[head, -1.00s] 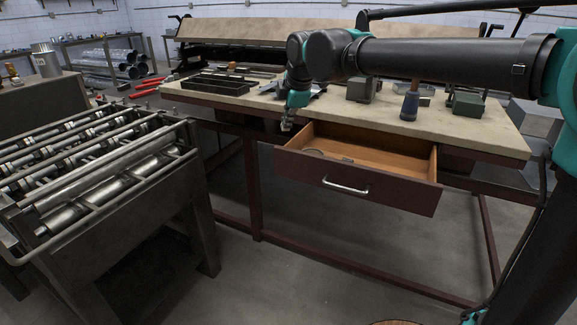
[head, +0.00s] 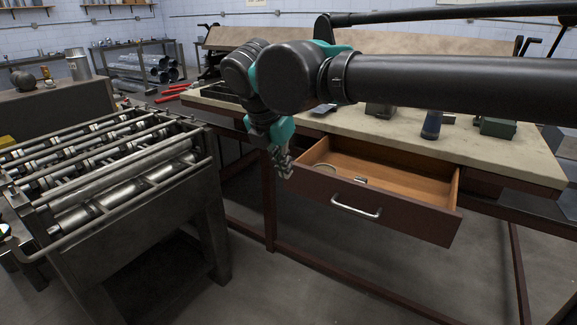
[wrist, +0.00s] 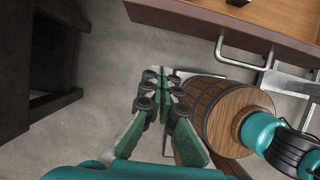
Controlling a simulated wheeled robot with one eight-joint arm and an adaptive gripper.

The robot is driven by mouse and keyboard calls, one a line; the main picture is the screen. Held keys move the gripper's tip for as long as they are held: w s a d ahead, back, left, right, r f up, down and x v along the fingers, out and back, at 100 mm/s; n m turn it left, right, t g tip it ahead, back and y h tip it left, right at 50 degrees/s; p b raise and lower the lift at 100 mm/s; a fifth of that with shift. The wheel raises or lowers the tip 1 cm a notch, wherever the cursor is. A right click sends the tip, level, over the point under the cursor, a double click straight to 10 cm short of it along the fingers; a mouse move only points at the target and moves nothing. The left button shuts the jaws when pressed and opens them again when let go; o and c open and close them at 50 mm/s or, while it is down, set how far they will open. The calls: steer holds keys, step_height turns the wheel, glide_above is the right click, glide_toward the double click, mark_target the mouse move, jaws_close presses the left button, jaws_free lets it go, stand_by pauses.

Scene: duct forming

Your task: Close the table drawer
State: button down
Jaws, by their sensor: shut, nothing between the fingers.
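The table drawer (head: 385,205) is pulled out from under the workbench (head: 475,140). Its brown front faces me and carries a metal bar handle (head: 357,206). My gripper (head: 284,170) is at the left end of the drawer front in the head view, pointing down; I cannot tell if it touches. In the wrist view my gripper (wrist: 160,82) has its fingers together and empty. The drawer front (wrist: 215,20) runs along the top there, with its handle (wrist: 240,55) to the right of the fingertips, apart from them.
A metal roller machine (head: 120,190) stands left of the bench. Tools, including a dark-handled one (head: 432,124) and a green box (head: 497,127), are on the benchtop. A wooden barrel-like object (wrist: 225,110) is close beside the fingers. Bare floor (head: 330,290) lies in front.

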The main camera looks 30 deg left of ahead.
mark_target(299, 179)
steer(key=w+f, duration=0.5)
steer(key=f, duration=0.2)
steer(key=shift+w+d, duration=0.2)
steer(key=shift+w, duration=0.75)
steer(key=w, duration=0.8)
steer(key=w+d, duration=0.1)
steer(key=w, duration=0.7)
steer(key=w+d, duration=0.1)
steer(key=w, duration=0.7)
steer(key=shift+w, duration=0.2)
steer(key=shift+r, duration=0.1)
